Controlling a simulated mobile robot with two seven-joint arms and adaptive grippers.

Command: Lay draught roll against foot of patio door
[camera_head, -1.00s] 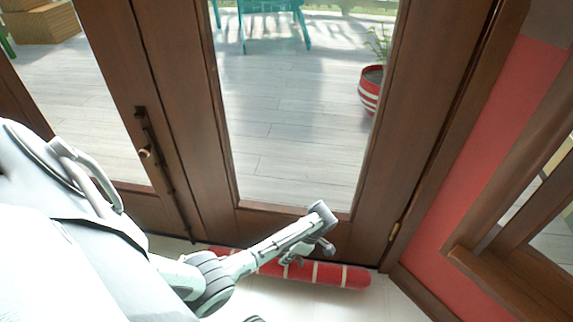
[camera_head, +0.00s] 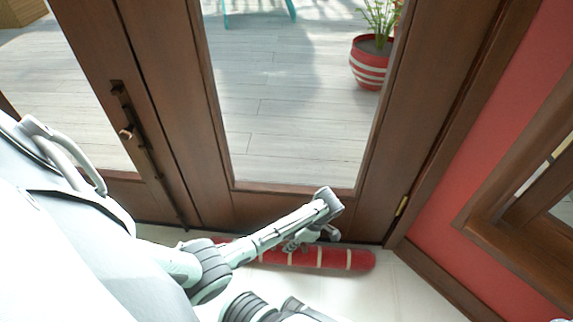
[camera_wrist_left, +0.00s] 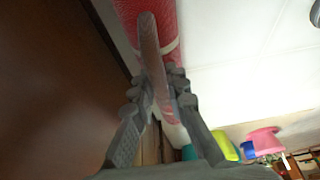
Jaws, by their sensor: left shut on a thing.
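The draught roll (camera_head: 348,260) is a long red tube with cream bands. It lies on the pale floor along the foot of the brown patio door (camera_head: 290,208), with its left part behind my arm. My left gripper (camera_head: 318,236) is over the roll and shut on it. In the left wrist view, the gripper (camera_wrist_left: 158,92) has its fingers on either side of a greyish-pink strip, and the red roll (camera_wrist_left: 166,25) runs on beyond. A narrow pale strip shows there between roll and door. I cannot make out my right gripper.
A red wall (camera_head: 470,190) with a wood-framed window stands right of the door. A door handle (camera_head: 126,132) is at the left. A striped planter (camera_head: 369,62) stands outside behind the glass. Pale floor in front of the roll's right end is clear.

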